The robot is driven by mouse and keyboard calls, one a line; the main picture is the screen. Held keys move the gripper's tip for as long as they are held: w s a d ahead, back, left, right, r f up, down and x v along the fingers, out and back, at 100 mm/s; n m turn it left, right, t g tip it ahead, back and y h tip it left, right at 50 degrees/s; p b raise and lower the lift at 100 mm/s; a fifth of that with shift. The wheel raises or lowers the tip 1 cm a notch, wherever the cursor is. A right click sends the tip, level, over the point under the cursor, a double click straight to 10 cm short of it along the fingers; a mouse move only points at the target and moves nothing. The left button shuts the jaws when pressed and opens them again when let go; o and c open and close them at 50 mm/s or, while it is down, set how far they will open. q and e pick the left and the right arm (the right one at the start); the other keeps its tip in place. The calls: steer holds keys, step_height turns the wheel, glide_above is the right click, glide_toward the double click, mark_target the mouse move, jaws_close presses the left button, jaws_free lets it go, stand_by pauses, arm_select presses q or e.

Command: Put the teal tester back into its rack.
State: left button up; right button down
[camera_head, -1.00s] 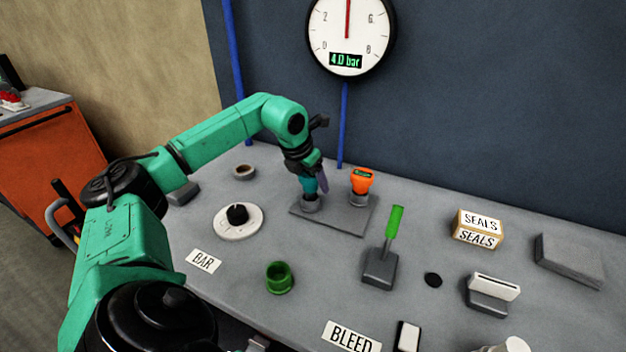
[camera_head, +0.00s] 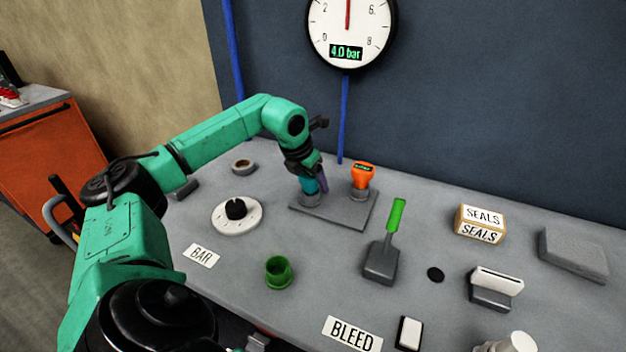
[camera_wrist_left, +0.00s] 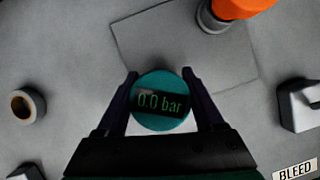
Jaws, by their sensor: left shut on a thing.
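The teal tester (camera_head: 309,185) stands upright in the left grey socket (camera_head: 309,199) of the rack plate (camera_head: 340,215). My left gripper (camera_head: 316,181) is shut on it from above. In the left wrist view the tester's round top (camera_wrist_left: 162,101) reads "0.0 bar" and sits between the two fingers of my left gripper (camera_wrist_left: 163,92). How deep the tester sits in its socket is hard to tell. An orange tester (camera_head: 363,175) stands in the right socket of the same rack. My right gripper is not in view.
A wall gauge (camera_head: 349,31) reads 4.0 bar. The bench right of the rack has bare patches.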

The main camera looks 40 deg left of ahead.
arm_select(q)
steer(key=o, duration=1.5)
steer(key=v, duration=1.4)
steer(key=shift+r, duration=0.3)
